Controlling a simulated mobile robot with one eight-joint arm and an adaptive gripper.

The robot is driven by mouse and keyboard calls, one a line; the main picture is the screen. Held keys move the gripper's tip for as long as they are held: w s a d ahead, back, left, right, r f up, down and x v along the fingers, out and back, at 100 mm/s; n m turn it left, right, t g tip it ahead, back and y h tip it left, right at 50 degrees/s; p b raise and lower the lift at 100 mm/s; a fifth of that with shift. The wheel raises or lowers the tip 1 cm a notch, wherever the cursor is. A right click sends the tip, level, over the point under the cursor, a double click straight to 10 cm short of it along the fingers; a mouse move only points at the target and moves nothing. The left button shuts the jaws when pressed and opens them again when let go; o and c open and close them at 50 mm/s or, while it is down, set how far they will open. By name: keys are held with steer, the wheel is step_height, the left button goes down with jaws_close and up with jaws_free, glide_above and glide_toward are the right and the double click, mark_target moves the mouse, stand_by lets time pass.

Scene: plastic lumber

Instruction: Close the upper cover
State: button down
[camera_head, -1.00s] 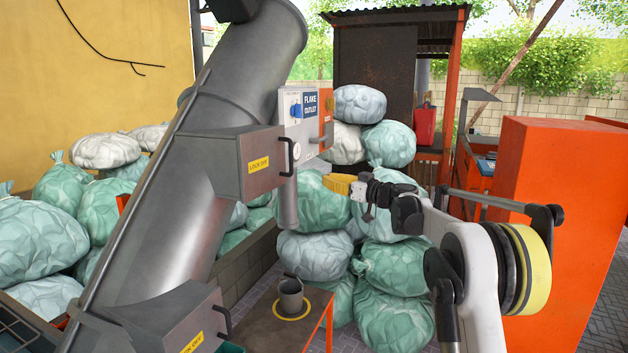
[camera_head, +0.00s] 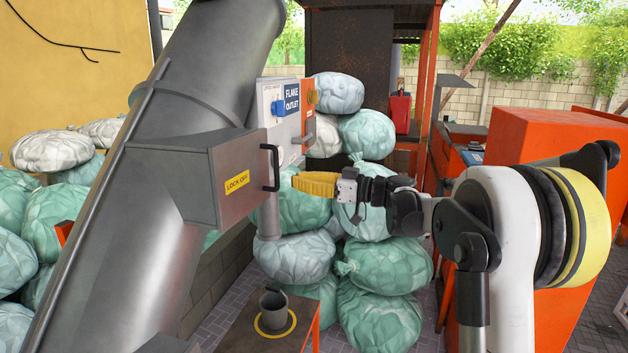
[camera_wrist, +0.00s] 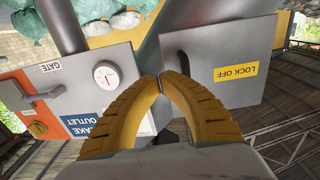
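The upper cover (camera_head: 190,185) is a grey metal box-like cover with a yellow LOCK OFF label, on the large slanted grey pipe. Its black handle (camera_head: 276,168) stands on the right edge. How far the cover stands open is hard to tell. My gripper (camera_head: 296,182), with yellow fingers, points left just right of the handle. In the wrist view the cover (camera_wrist: 235,35) appears upside down, and its dark handle (camera_wrist: 183,62) lies just beyond the fingertips. The fingertips (camera_wrist: 162,78) meet, with nothing seen held between them. The handle's lower part is hidden behind one finger.
An orange-edged table (camera_head: 250,325) with a grey cup (camera_head: 273,309) stands below. Stuffed sacks (camera_head: 380,265) pile up behind. A large orange block (camera_head: 550,135) stands right.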

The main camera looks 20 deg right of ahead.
mark_target(277, 177)
steer(key=shift+p+x, duration=0.45)
steer(key=shift+x, duration=2.75)
steer(key=shift+b+x, duration=0.3)
steer(key=shift+x, duration=0.75)
steer(key=shift+r, duration=0.2)
